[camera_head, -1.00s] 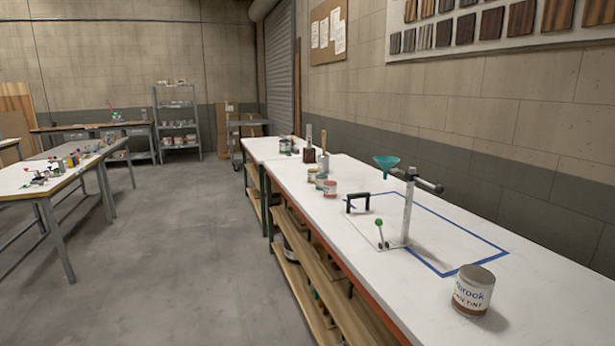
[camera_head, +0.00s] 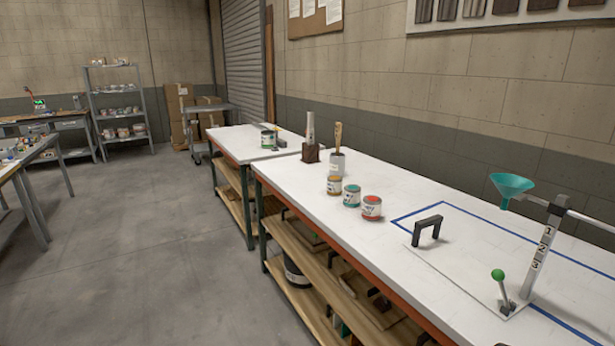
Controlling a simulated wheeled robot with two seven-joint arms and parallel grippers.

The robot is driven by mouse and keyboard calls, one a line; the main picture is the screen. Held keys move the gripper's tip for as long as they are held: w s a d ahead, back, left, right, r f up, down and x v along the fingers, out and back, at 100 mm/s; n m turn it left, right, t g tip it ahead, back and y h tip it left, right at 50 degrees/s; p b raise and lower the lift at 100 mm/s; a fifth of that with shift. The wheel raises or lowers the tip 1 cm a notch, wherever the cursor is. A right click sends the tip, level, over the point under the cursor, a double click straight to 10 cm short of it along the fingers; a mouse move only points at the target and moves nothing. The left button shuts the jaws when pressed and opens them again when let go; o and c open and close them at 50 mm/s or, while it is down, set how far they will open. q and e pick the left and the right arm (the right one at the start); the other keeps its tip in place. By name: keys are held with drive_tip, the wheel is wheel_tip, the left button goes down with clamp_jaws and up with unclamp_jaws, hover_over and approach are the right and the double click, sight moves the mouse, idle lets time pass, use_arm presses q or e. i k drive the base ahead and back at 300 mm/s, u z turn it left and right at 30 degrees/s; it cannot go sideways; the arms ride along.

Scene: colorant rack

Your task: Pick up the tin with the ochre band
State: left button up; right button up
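The tin with the ochre band (camera_head: 334,186) stands upright on the white workbench (camera_head: 300,183). It is the farthest of three small tins in a slanting row. A tin with a teal band (camera_head: 352,196) stands just nearer, and a tin with a red-orange band (camera_head: 372,208) is nearest to me. A grey container with a brush (camera_head: 338,163) stands close behind the ochre tin. Neither of my grippers shows in the head view.
A dispensing stand (camera_head: 540,250) with a teal funnel (camera_head: 511,186), a green-knobbed lever (camera_head: 499,276) and a black handle (camera_head: 427,230) occupies the bench's right. The grey floor (camera_head: 150,260) left of the bench is clear.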

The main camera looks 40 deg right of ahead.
sight(333, 183)
drive_tip(key=i, duration=1.9)
drive_tip(key=z, duration=3.15)
